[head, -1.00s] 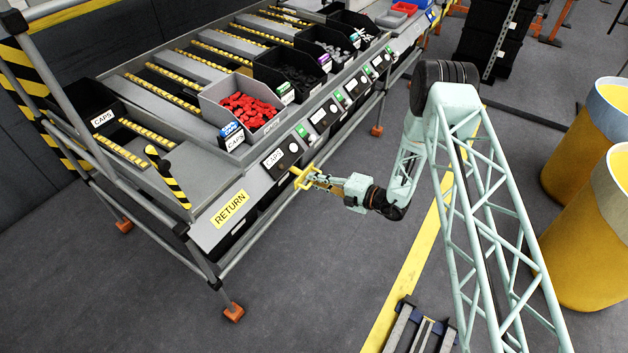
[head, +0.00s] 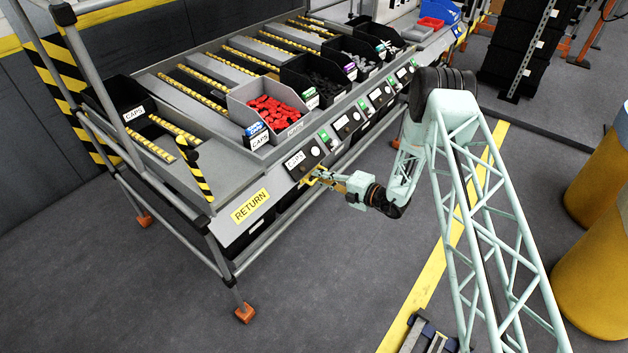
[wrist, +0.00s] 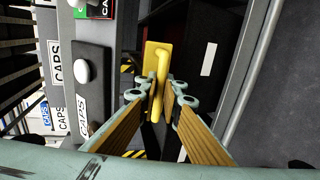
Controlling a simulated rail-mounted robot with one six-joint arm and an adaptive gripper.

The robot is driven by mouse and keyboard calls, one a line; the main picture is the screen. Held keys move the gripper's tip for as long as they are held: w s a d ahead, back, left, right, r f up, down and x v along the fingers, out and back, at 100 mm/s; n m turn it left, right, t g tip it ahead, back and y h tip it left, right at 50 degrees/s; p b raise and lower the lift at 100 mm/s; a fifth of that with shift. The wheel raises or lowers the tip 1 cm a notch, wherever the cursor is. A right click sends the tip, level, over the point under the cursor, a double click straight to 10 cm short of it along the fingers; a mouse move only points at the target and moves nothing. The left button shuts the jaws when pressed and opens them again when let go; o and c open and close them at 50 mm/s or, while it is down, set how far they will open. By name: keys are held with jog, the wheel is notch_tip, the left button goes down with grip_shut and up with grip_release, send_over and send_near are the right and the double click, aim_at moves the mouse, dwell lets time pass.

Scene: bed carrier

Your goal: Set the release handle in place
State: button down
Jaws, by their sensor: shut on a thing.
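The release handle (wrist: 158,68) is a yellow bar on a flat yellow plate. In the wrist view it stands between the two fingers of my gripper (wrist: 160,95), which is shut on it. Only a small yellow part of the handle (head: 309,180) shows there. I cannot tell whether the plate touches the rack.
The flow rack (head: 170,80) carries a grey bin of red caps (head: 235,98) and several black bins. A yellow-black striped lever (head: 194,166) stands above the RETURN label (head: 250,205). Yellow barrels (head: 600,270) stand at right.

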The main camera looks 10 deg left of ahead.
jog(key=shift+w+a+r, duration=0.15)
jog(key=c, duration=2.8)
grip_release()
jog(key=shift+v, duration=5.95)
